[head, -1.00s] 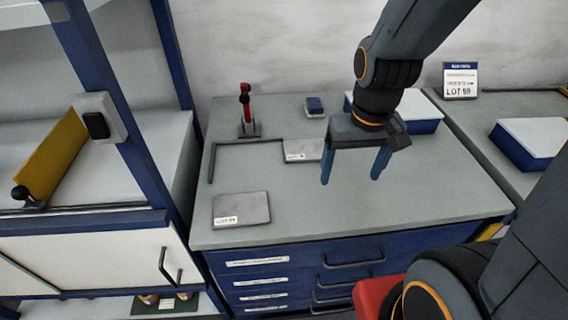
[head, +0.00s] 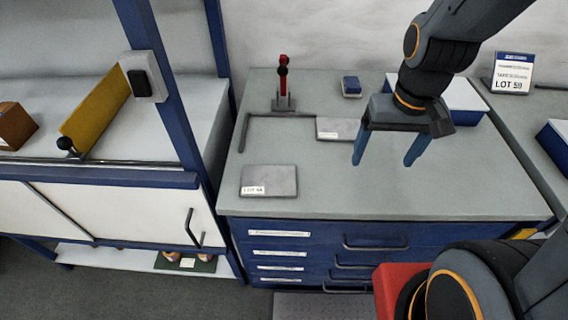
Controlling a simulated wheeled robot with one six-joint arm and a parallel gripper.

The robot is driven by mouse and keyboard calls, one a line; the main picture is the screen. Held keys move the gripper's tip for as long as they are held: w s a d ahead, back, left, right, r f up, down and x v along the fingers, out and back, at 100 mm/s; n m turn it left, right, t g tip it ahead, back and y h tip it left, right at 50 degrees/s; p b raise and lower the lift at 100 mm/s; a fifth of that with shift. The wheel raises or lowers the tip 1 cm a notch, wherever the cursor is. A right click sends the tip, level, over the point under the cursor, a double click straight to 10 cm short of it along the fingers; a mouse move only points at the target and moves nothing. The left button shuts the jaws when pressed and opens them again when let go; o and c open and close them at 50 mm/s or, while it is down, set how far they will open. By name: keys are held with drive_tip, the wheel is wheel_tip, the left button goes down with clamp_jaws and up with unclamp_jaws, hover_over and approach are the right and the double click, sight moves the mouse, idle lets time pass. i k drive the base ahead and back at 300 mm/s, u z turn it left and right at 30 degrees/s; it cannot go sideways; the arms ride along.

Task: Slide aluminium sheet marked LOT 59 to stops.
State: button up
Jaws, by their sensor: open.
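A thin grey metal sheet (head: 268,182) lies flat at the front left of the grey bench top. Its small white label looks like LOT 59, but the last character is not clear. A second, lighter sheet (head: 338,133) lies farther back, against the right end of the dark L-shaped stops (head: 278,115); its label is too small to read. The front sheet is apart from the stops, nearer the bench's front edge. My gripper (head: 382,161) is open and empty, pointing down above the bench, right of both sheets.
A red-handled clamp (head: 283,88) stands behind the stops. A small blue block (head: 351,86) and a white-topped blue box (head: 464,98) sit at the back. A card (head: 512,73) reads LOT 59. The bench's right half is mostly clear. A blue post (head: 160,90) rises at left.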

sight(257, 180)
drive_tip(key=k, duration=0.5)
drive_tip(key=u, duration=3.45)
drive_tip(key=k, duration=0.25)
drive_tip(key=z, duration=1.2)
